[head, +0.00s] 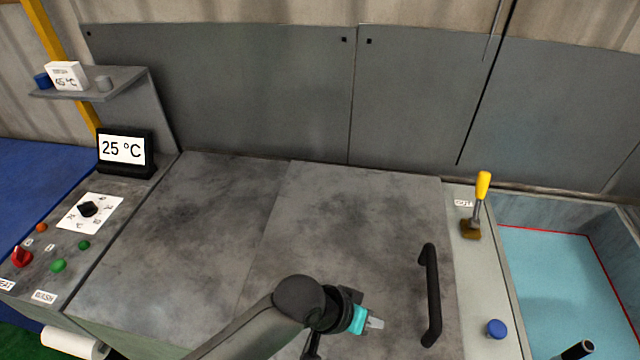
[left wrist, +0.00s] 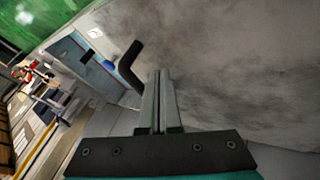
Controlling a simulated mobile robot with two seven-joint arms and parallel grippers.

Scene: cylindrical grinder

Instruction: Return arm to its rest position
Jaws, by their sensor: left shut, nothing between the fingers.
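My left arm comes in from the bottom of the head view. Its gripper (head: 375,323) is shut and empty, over the right part of the grey machine cover, left of the black handle (head: 430,295). A gap shows between the fingertips and the handle. In the left wrist view the two fingers (left wrist: 158,100) lie together with nothing between them, and the black handle (left wrist: 130,65) shows beyond them, to their left. My right gripper is in neither view.
A yellow-handled lever (head: 481,190) and a blue button (head: 496,328) are right of the cover, beside a light-blue basin (head: 550,270). A control panel with knobs, buttons and a 25 °C display (head: 123,149) is at left. The cover's left half (head: 190,220) is clear.

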